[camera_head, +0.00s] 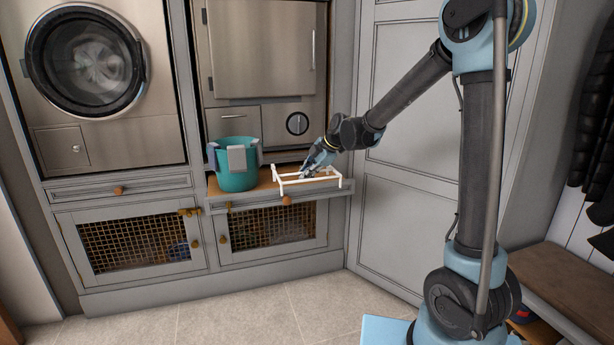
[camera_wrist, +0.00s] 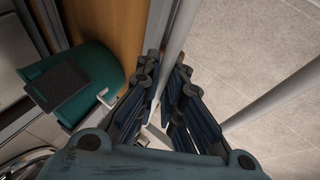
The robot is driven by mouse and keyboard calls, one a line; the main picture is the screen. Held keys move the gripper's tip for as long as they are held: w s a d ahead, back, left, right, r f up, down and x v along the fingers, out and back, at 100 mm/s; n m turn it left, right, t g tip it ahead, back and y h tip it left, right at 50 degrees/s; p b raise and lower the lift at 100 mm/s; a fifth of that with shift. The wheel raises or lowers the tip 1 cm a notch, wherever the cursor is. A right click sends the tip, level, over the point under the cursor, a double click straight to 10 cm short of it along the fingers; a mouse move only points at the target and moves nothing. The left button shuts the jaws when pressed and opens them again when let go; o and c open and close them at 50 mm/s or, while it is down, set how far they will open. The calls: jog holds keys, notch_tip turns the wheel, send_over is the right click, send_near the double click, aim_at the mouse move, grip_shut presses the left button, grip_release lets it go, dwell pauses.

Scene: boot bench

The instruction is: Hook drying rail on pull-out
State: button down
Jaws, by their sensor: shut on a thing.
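The white drying rail (camera_head: 308,182) is a light frame of bars with short upright ends. It shows at the wooden pull-out (camera_head: 265,184), which is drawn out under the right-hand machine. My gripper (camera_head: 318,165) is at the rail's back bar, shut on it. In the wrist view my gripper (camera_wrist: 165,115) has its dark fingers around a pale bar of the rail (camera_wrist: 180,35), and a second bar runs off to the right. I cannot tell whether the rail's hooks sit over the pull-out's edge or are apart from it.
A teal bucket (camera_head: 236,180) with grey cloths over its rim stands on the pull-out, left of the rail. Mesh-front cabinet doors (camera_head: 270,230) are below. A bench (camera_head: 565,285) stands at the right. The tiled floor in front is clear.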

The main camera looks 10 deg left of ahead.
jog(key=shift+f, duration=4.75)
jog(key=shift+f, duration=0.3)
jog(key=c, duration=1.7)
grip_release()
jog(key=shift+d, duration=0.1)
jog(key=shift+o, duration=0.2)
jog(key=shift+r, duration=0.1)
jog(key=v, duration=1.1)
jog(key=shift+d+r, duration=0.2)
jog(key=shift+d, duration=0.1)
jog(key=shift+s, duration=0.15)
